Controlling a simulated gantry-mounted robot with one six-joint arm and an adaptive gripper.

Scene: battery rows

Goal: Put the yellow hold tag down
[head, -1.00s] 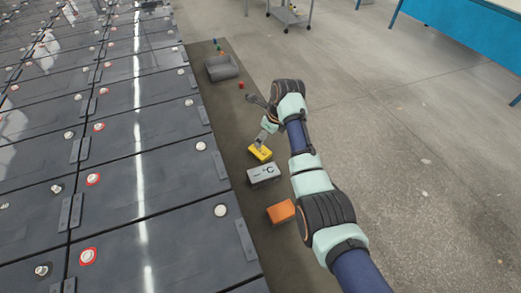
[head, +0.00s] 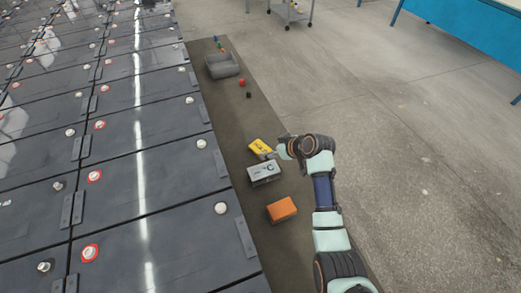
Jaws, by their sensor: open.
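The yellow hold tag (head: 260,147) lies on the dark strip (head: 230,120) beside the battery rows, just behind the grey box marked °C. My gripper (head: 270,156) is at the near right edge of the tag, low over the strip. Its fingers are small and partly hidden by my wrist. It is open, and I cannot tell whether a finger still touches the tag.
The grey °C box (head: 264,173) and an orange box (head: 281,210) stand nearer on the strip. A grey bin (head: 221,66), a red piece (head: 242,82) and a black piece (head: 249,95) lie farther back. Battery rows (head: 150,190) fill the left; open floor lies right.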

